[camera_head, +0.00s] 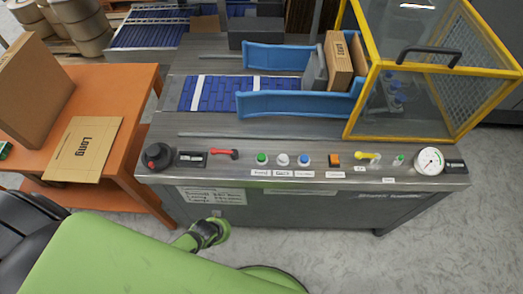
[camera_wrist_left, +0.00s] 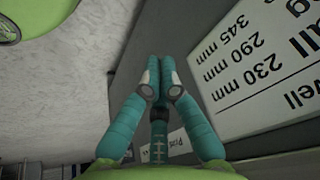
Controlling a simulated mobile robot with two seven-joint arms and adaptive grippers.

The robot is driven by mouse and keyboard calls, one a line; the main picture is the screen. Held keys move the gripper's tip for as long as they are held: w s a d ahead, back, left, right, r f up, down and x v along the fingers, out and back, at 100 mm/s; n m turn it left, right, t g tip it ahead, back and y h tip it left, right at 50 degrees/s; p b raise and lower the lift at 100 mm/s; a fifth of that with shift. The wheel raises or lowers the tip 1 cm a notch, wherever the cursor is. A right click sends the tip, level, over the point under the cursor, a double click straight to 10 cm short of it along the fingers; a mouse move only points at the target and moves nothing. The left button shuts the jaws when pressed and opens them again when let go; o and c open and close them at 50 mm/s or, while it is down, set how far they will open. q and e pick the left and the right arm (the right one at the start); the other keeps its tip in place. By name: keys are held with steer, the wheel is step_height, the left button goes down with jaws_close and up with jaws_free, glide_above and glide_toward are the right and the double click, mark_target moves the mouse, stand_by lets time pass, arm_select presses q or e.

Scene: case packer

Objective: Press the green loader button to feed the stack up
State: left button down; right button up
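The green button (camera_head: 262,158) is on the sloped control panel (camera_head: 320,178), left of a white button (camera_head: 283,160) and a blue button (camera_head: 305,160). The small labels below them are too blurred to read. My left gripper (camera_wrist_left: 161,62) has its teal fingertips together, with nothing visible between them. It is beside the machine's dark front face, near the white size label (camera_wrist_left: 260,65); that label also shows in the head view (camera_head: 212,196), below the panel. The left fingers are not clear in the head view. The green button is not in the left wrist view. My right gripper is out of view.
The panel also has a black knob (camera_head: 157,157), red lever (camera_head: 224,154), orange switch (camera_head: 334,158), yellow handle (camera_head: 367,156) and gauge (camera_head: 430,161). Brown cartons (camera_head: 340,65) stand between blue rails beside a yellow-framed guard (camera_head: 372,85). An orange table (camera_head: 112,100) stands left.

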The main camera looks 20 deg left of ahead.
arm_select(q)
steer(key=w+d+r+m+t+p, duration=0.1)
steer(key=w+d+r+p, duration=0.2)
steer(key=w+r, duration=0.65)
step_height(320, 180, up, 20)
steer(key=m+t+h+p, duration=0.3)
steer(key=m+p, duration=0.2)
glide_above(260, 158)
steer(key=shift+r, duration=0.2)
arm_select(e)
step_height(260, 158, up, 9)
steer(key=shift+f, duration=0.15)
arm_select(q)
steer(key=shift+f, duration=0.1)
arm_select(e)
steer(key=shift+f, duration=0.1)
arm_select(q)
steer(key=shift+n, duration=0.3)
step_height(260, 158, down, 8)
steer(key=b, duration=0.8)
steer(key=shift+f+b, duration=0.3)
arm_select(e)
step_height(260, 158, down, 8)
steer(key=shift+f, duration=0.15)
arm_select(q)
steer(key=shift+f, duration=0.1)
